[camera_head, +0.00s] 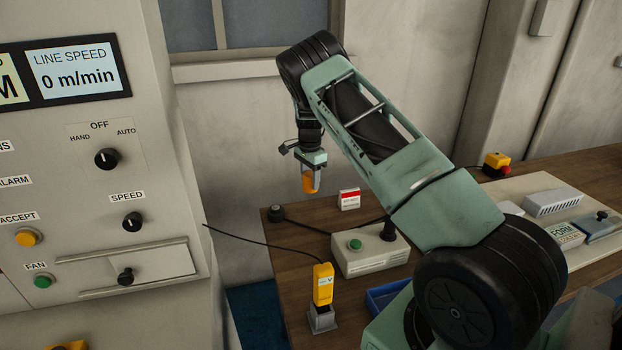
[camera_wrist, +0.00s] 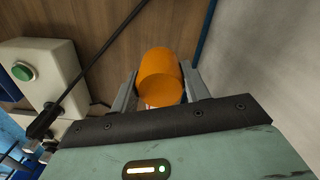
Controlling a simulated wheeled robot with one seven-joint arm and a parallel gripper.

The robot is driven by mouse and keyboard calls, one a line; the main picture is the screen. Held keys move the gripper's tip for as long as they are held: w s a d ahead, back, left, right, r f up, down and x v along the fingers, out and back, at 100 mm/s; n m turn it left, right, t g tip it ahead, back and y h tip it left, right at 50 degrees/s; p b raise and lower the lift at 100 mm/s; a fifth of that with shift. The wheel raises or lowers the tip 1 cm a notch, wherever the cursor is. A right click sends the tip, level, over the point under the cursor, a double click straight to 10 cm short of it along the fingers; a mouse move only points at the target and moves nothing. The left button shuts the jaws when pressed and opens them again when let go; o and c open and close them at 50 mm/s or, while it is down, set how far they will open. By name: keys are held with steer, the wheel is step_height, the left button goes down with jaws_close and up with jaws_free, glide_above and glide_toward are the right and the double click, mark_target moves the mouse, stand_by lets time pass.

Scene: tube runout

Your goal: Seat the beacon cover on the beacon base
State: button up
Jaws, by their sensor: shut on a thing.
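The beacon cover is an orange, round-ended cylinder (camera_head: 309,184), held between the fingers of my gripper (camera_head: 312,176). In the wrist view the cover (camera_wrist: 160,76) sits between the two grey fingers of my gripper (camera_wrist: 160,92), one on each side. In the head view it hangs in the air above the far left corner of the table, apart from everything below. A small dark round fitting (camera_head: 276,213) on that corner may be the beacon base; I cannot tell for sure. No base shows clearly in the wrist view.
A pale box with a green button (camera_head: 368,255) stands on the wooden table (camera_head: 291,272). A yellow device (camera_head: 323,284) stands upright in a grey holder, with a black cable. A red-and-white block (camera_head: 349,199) stands behind. A control cabinet (camera_head: 172,120) is at left.

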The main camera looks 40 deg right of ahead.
steer(key=r+p, duration=0.1)
steer(key=r, duration=0.1)
glide_above(275, 208)
steer(key=shift+d, duration=0.1)
steer(key=shift+f+b, duration=1.5)
steer(key=shift+f, duration=1.55)
steer(key=shift+f, duration=0.1)
steer(key=shift+f+b, duration=0.85)
steer(key=shift+f, duration=0.55)
steer(key=o, duration=1)
steer(key=shift+r, duration=0.1)
steer(key=shift+o, duration=0.2)
steer(key=shift+r, duration=0.1)
step_height(275, 208, up, 17)
steer(key=b, duration=0.2)
